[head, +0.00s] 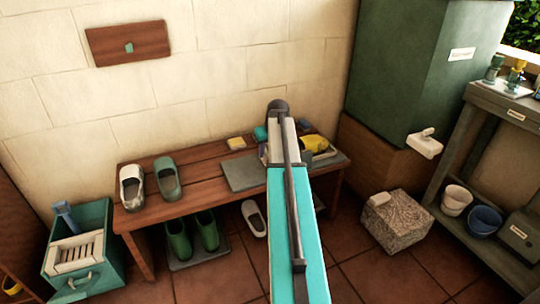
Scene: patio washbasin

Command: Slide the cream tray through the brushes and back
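A slatted cream piece (75,250), which looks like the cream tray, sits in an open teal box (95,278) on the floor at the lower left. A blue upright piece (65,214) stands at the back of this box. I cannot make out brush bristles in or around it. My arm reaches up the middle of the head view, over the bench and well to the right of the box. The fingers of my gripper do not show; the arm hides or carries them out of sight.
A wooden bench (190,203) holds shoes, a yellow sponge (236,143) and a grey mat (240,172). Green boots (192,236) stand beneath. A stone block (397,222) and a shelf with buckets (456,199) are at right. Tiled floor is free at front right.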

